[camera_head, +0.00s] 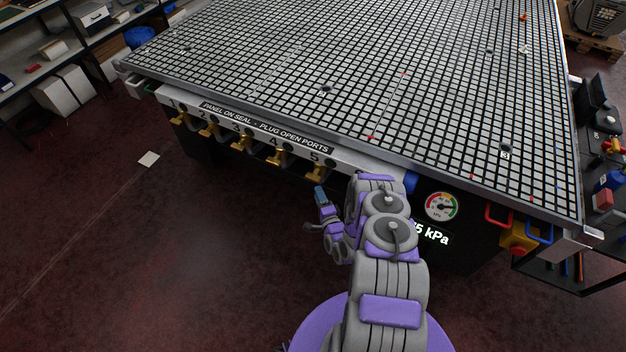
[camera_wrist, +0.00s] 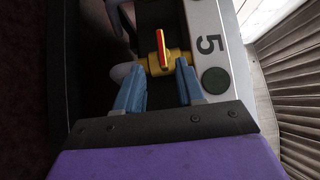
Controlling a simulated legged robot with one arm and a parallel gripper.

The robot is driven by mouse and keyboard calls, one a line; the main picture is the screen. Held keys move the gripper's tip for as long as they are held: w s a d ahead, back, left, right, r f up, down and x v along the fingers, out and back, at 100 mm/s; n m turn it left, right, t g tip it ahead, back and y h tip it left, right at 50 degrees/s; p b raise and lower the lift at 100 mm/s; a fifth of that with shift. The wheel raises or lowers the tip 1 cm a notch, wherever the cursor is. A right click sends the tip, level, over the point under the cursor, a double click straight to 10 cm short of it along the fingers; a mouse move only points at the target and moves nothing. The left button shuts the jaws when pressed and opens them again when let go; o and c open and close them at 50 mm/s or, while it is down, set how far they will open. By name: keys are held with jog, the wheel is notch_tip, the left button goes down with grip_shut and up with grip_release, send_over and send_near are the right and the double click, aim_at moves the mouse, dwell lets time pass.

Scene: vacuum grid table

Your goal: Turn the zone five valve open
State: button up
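The zone five valve (camera_head: 315,173) is a brass fitting at the right end of the valve row under the table's front edge. In the wrist view its yellow body (camera_wrist: 153,66) carries a red handle with a yellow edge (camera_wrist: 161,46), beside the printed 5 (camera_wrist: 210,44). The handle lies roughly upright in that picture, across the body. My gripper (camera_head: 320,192) is just below and in front of the valve. In the wrist view its two blue fingers (camera_wrist: 157,71) are apart, with the valve beyond and between their tips. Contact with the handle cannot be told.
More brass valves (camera_head: 242,143) line the panel to the left. A dark green round spot (camera_wrist: 215,80) sits beside the 5. A pressure gauge (camera_head: 441,207) and a partly hidden kPa display (camera_head: 434,234) are to the right.

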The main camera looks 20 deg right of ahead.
aim_at(312, 177)
jog(key=w, duration=0.2)
jog(key=w+d+b, duration=0.1)
jog(key=w, duration=0.5)
jog(key=shift+w+d, duration=0.1)
jog(key=shift+d, duration=0.3)
jog(key=shift+w, duration=0.2)
jog(key=shift+w+a, duration=0.15)
jog(key=shift+a, duration=0.15)
jog(key=shift+d, duration=0.2)
grip_shut()
